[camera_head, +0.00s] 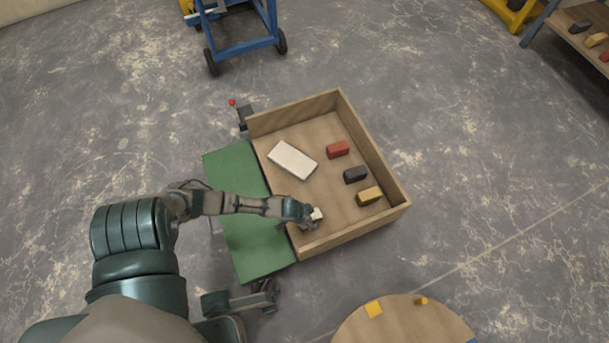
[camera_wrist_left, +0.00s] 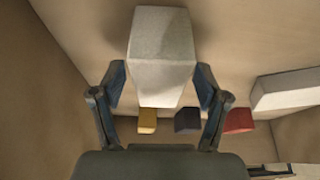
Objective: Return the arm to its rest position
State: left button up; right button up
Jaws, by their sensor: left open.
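My left arm reaches in from the left across a green panel. Its left gripper (camera_head: 311,217) is over the near left corner of a shallow wooden box (camera_head: 395,219). In the wrist view its two fingers (camera_wrist_left: 160,97) stand apart on either side of a pale grey block (camera_wrist_left: 160,50). That block also shows partly in the head view (camera_head: 316,214), mostly hidden by the gripper. I cannot tell whether the fingers touch it.
A white slab (camera_head: 292,160), red block (camera_head: 337,149), black block (camera_head: 355,174) and yellow block (camera_head: 369,196) lie in the box. The green panel (camera_head: 238,170) adjoins its left side. A round wooden table (camera_head: 390,325) is at the bottom, a blue cart (camera_head: 245,47) above.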

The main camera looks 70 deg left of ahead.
pick_arm(q)
jog(key=v, duration=0.9)
jog(key=shift+s+r, duration=0.1)
jog(key=shift+r, duration=0.3)
